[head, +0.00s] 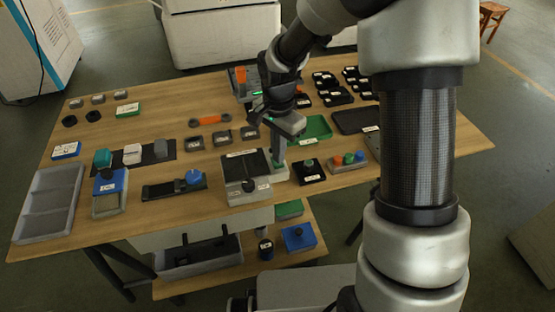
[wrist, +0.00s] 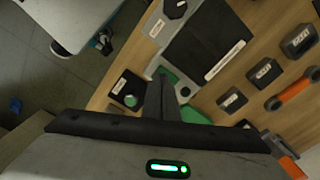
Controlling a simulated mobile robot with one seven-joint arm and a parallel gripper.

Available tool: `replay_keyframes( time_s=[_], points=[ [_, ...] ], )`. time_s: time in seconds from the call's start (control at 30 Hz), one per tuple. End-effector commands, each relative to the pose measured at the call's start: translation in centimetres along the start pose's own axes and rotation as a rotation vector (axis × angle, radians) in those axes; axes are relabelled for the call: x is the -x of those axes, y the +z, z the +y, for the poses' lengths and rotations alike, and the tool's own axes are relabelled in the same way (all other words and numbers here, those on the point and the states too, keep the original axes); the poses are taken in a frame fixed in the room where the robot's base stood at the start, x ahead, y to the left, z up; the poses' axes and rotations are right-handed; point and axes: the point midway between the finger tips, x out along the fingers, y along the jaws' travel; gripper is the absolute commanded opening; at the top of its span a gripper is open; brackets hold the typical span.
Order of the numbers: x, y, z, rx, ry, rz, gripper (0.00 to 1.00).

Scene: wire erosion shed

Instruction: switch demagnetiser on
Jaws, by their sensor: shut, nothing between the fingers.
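A grey box with a black top plate and a white label, which looks like the demagnetiser (head: 235,190), stands near the front edge of the table. A dark round knob (head: 249,186) is on its front part. In the wrist view its black plate (wrist: 205,42) and the knob (wrist: 176,8) show at the top. My gripper (head: 279,168) is shut and empty, pointing down at the right side of this box, by a small green-and-grey part. In the wrist view my fingers (wrist: 160,85) hide part of that green area. I cannot tell whether they touch anything, and the label is unreadable.
To the right stand a black box with a green button (head: 309,171) and a block with coloured buttons (head: 347,161). To the left are a blue-knobbed black slide (head: 175,187) and a grey tray (head: 47,205). An orange-handled tool (head: 210,120) and small labelled blocks lie behind.

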Motion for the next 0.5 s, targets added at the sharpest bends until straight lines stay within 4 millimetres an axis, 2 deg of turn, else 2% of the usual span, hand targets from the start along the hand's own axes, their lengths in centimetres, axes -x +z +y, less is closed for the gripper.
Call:
replay_keyframes(
  time_s=[0.5],
  points=[
    [-0.73,0.02,0.0,0.0,0.0,0.0,0.0]
  ],
)
